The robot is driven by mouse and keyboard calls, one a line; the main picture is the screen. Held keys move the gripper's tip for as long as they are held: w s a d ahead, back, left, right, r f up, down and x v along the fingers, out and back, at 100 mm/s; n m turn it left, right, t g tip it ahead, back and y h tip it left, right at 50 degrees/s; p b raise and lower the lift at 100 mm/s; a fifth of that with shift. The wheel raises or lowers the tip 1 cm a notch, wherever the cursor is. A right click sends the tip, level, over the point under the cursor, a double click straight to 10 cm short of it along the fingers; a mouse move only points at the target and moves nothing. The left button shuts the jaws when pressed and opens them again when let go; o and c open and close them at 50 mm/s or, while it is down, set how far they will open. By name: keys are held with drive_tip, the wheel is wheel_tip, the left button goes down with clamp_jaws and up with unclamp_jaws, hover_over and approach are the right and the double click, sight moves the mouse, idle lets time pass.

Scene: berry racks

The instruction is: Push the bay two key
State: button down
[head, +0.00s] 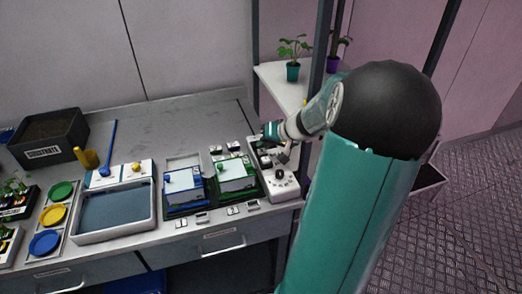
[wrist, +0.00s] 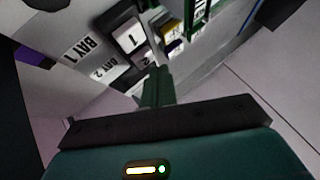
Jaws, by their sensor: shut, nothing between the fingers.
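The white key panel (head: 281,183) stands at the right end of the bench in the head view, with dark parts and a round dial on it. In the wrist view the panel shows tilted, with a BAY 1 label (wrist: 79,48) and a BAY 2 label (wrist: 95,74). A white key marked 1 (wrist: 130,40) is beside the BAY 1 label.
A blue-framed holder (head: 184,184) and a green-framed holder (head: 236,174) stand left of the panel. Further left are a grey tray (head: 115,236), coloured discs (head: 53,215) and a dark soil box (head: 66,132). A dark post rises behind the panel.

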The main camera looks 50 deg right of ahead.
sight(264, 152)
drive_tip(key=shift+r, duration=3)
drive_tip(key=shift+s+a, duration=0.1)
drive_tip(key=shift+a, duration=0.05)
